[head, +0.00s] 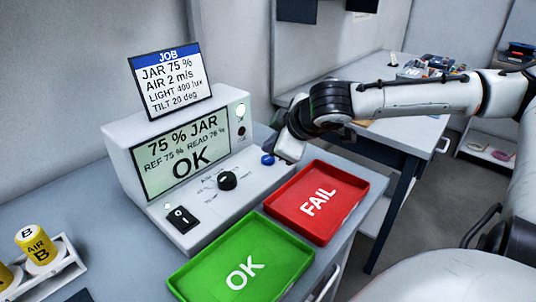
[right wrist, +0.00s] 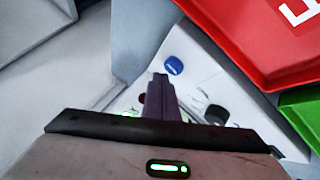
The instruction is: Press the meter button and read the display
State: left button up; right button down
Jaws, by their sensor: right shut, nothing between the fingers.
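The white meter (head: 130,135) stands on the bench. Its lit display (head: 180,157) reads "75 % JAR", "REF 75 %", a READ value that looks like 76 %, and a large "OK". The blue button (head: 268,159) is at the right end of its sloped panel. My right gripper (head: 284,153) is shut and empty, close beside the button. In the right wrist view the shut fingers (right wrist: 160,80) point just beside the blue button (right wrist: 173,65); contact cannot be told. My left gripper is not in view.
A job card (head: 170,82) stands on the meter. The panel has a dial knob (head: 228,180) and rocker switch (head: 182,218). A red FAIL tray (head: 345,190) and green OK tray (head: 215,250) lie in front. Yellow AIR jars (head: 37,245) stand in a white rack at left.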

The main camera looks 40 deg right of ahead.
aim_at(271, 161)
notch_tip(271, 161, up, 5)
jog(key=p, duration=0.5)
dwell(1.0)
